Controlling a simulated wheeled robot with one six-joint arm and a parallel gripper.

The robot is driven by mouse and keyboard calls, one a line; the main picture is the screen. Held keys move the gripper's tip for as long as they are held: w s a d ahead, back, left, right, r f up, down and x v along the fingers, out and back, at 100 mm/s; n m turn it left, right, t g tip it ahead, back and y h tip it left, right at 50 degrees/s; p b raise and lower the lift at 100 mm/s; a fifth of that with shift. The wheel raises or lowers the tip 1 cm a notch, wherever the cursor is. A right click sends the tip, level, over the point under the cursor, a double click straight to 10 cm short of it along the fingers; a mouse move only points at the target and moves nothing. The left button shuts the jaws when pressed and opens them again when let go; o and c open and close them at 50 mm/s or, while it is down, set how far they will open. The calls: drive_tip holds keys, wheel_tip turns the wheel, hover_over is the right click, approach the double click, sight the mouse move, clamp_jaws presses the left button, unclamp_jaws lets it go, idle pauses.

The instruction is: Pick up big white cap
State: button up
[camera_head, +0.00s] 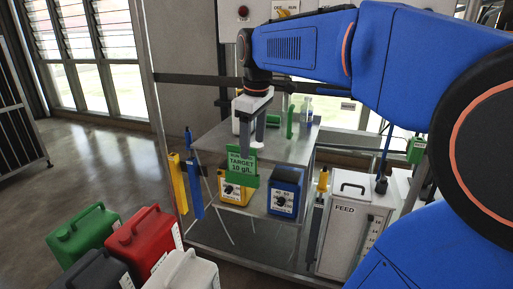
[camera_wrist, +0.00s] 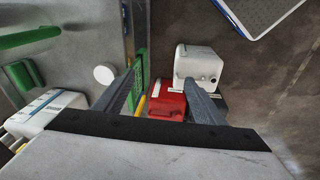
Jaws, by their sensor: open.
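A round white cap (camera_wrist: 104,75) lies on the grey metal table top (camera_wrist: 70,65) in the wrist view, near the table's edge. My gripper (camera_wrist: 165,73) is open, with its two dark fingers apart and nothing between them. The cap is to the left of the left finger, outside the jaws. In the head view my gripper (camera_head: 252,148) points down over the front edge of the metal table (camera_head: 292,148), just above the green target sign (camera_head: 241,167).
A white container (camera_wrist: 50,108) and green parts (camera_wrist: 28,38) stand on the table. The sign's green edge (camera_wrist: 140,75) is close to the left finger. Red (camera_head: 143,240), green (camera_head: 84,237) and white (camera_head: 185,272) canisters are on the floor.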

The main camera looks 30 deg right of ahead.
sight(256, 144)
drive_tip(key=w+d+r+n+g, duration=0.2)
drive_tip(key=w+d+r+n, duration=0.25)
drive_tip(key=w+d, duration=0.6)
drive_tip(key=f, duration=0.4)
drive_tip(key=w+a+f, duration=0.1)
drive_tip(key=f, duration=0.6)
drive_tip(key=shift+w+a+f, duration=0.3)
drive_tip(key=shift+a, duration=0.1)
drive_tip(key=c, duration=1.1)
